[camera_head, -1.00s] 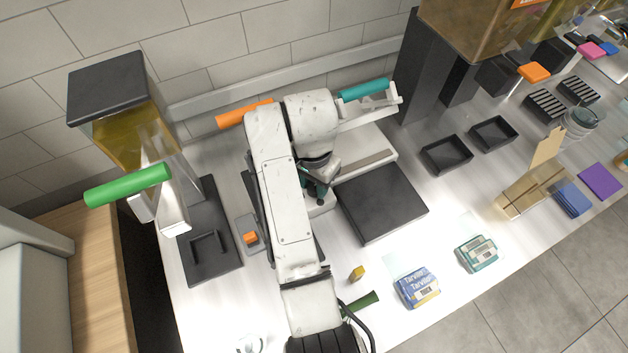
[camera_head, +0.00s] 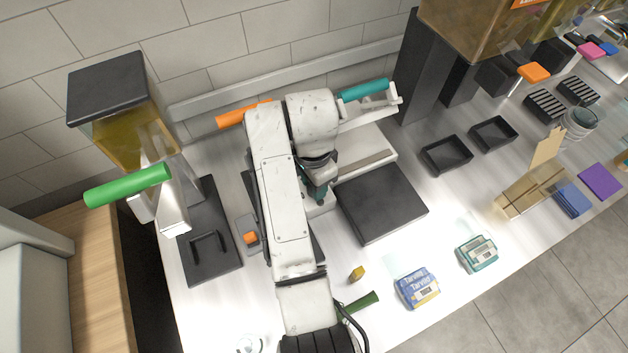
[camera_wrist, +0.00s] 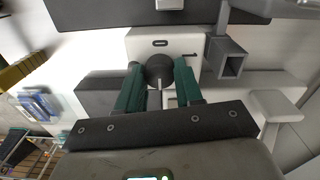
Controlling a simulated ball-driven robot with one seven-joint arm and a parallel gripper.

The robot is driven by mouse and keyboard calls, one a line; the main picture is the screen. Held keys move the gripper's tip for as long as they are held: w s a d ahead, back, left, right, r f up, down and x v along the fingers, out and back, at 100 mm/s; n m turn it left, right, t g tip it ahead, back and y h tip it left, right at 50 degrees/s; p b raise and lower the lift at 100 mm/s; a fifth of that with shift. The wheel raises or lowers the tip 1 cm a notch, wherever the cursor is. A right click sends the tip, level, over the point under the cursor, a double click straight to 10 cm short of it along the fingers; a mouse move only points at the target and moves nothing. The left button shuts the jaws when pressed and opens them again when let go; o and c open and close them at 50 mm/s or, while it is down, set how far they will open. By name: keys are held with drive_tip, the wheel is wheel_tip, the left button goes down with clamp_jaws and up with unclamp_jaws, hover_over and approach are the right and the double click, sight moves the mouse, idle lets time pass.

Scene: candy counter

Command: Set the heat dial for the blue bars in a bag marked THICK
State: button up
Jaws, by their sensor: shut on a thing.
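My gripper (camera_wrist: 158,72) has its two teal fingers shut on a dark round dial (camera_wrist: 160,70) on the white front of a machine. A short pale line shows on the dial's lower part in the wrist view. No heat marks are readable. In the head view my gripper (camera_head: 318,190) is at the left of the sealer's dark plate (camera_head: 382,203), and the dial is hidden there. The sealer has a teal handle (camera_head: 363,90). Blue packs lettered Tarvino (camera_head: 417,288) lie near the counter's front edge. I cannot make out a bag marked THICK.
A teal-and-white pack (camera_head: 477,254) and a small yellow block (camera_head: 357,273) lie on the counter. A dispenser with a green handle (camera_head: 128,185) stands at left. Black trays (camera_head: 447,154), a tan holder (camera_head: 528,195) and blue blocks (camera_head: 573,200) are at right.

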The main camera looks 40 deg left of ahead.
drive_tip(key=shift+r, duration=0.1)
drive_tip(key=o, duration=1)
drive_tip(key=shift+o, duration=0.2)
drive_tip(key=r, duration=0.7)
drive_tip(key=shift+w+a+r, duration=0.15)
drive_tip(key=shift+a, duration=0.1)
drive_tip(key=shift+r, duration=1.65)
drive_tip(key=shift+d, duration=0.1)
